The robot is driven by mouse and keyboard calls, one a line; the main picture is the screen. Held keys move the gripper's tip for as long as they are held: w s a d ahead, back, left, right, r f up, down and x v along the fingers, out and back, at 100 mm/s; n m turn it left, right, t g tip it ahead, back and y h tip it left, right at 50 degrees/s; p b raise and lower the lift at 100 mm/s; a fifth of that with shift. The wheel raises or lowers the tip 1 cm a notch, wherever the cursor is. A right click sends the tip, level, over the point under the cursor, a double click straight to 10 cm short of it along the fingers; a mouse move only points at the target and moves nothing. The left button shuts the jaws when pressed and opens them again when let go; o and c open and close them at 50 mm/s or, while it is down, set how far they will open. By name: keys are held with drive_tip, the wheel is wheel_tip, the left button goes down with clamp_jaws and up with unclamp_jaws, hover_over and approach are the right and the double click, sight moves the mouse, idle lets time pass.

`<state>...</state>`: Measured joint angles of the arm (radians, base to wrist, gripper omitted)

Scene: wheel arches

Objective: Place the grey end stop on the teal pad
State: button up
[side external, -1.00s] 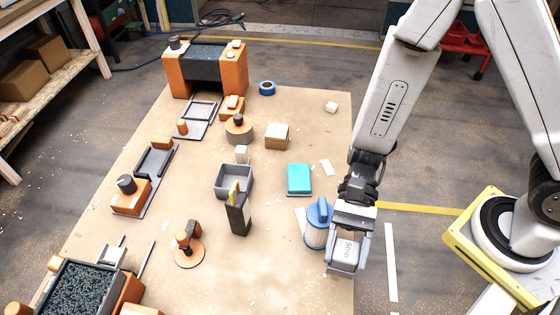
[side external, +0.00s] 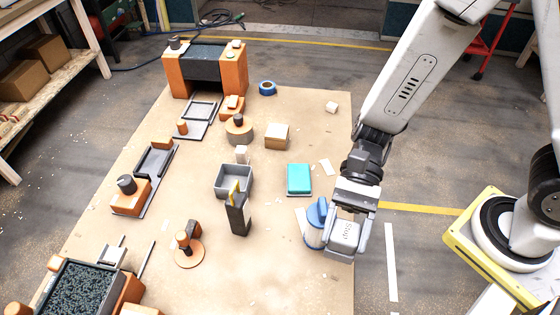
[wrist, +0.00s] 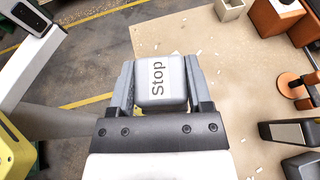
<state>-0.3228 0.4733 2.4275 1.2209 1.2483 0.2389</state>
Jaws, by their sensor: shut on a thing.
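In the wrist view the end stop (wrist: 162,82) sits between the two fingers of my gripper (wrist: 161,85). The teal pad (side external: 299,178) lies flat on the board, up and left of my gripper, with nothing on it. The pad cannot be made out in the wrist view.
A wooden block (side external: 277,136) lies beyond the pad. The board around the pad is mostly clear.

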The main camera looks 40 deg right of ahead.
drive_tip(key=w+m+t+y, duration=0.2)
drive_tip(key=w+m+t, duration=0.25)
drive_tip(key=w, duration=0.25)
drive_tip(key=m+t+h, duration=0.4)
drive_tip(key=m+t, duration=0.7)
drive_tip(key=t, duration=0.2)
hover_over(299, 176)
wheel_tip(299, 176, down, 7)
drive_tip(key=shift+f+g, duration=0.2)
drive_tip(key=shift+g, duration=0.05)
drive_tip(key=shift+f, duration=2.05)
drive_tip(key=shift+f, duration=0.15)
drive_tip(key=shift+f, duration=1.65)
